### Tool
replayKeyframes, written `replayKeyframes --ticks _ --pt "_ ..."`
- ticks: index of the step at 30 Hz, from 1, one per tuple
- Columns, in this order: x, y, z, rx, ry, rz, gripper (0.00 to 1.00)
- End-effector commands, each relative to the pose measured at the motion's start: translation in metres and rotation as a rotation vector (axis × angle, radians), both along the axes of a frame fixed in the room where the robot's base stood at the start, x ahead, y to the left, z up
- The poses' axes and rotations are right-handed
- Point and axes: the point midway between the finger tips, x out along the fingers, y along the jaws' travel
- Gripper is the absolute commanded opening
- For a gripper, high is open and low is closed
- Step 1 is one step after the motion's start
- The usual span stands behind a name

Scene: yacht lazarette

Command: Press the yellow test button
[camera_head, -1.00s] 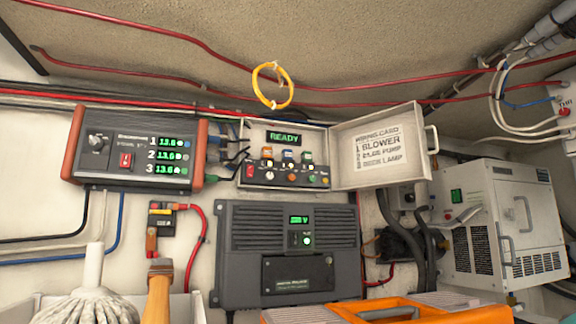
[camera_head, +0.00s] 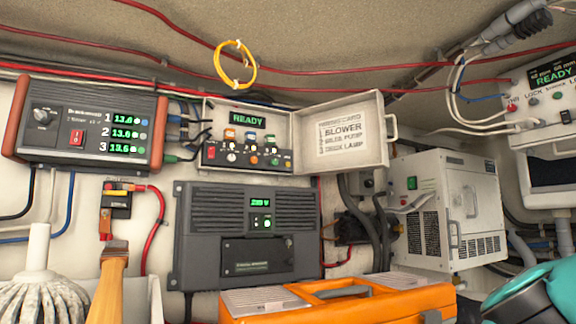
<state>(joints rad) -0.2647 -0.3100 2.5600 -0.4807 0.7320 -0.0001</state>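The open grey control box (camera_head: 296,150) on the wall has a lit READY display (camera_head: 248,114). Below it are three coloured fuse-like parts and a row of small controls, including a red switch (camera_head: 211,152), a white knob (camera_head: 231,157) and a green button (camera_head: 273,162). A small yellow-orange button (camera_head: 253,160) sits in this row; its label is too small to read, so I cannot tell whether it is the test button. My gripper is not in view.
The box's lid (camera_head: 345,138) hangs open to the right with a card inside. An orange toolbox (camera_head: 340,306), a mop (camera_head: 38,285) and a wooden handle (camera_head: 108,285) stand in front. A teal object (camera_head: 530,292) is at lower right. A second panel (camera_head: 545,85) is at upper right.

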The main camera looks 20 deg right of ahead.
Motion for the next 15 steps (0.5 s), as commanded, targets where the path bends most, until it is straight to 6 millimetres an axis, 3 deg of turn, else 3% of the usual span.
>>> replayKeyframes --ticks 1,6,15 --pt "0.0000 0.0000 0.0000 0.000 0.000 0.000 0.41" --pt "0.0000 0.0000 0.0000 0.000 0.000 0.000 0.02" --pt "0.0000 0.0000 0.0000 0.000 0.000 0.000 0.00"
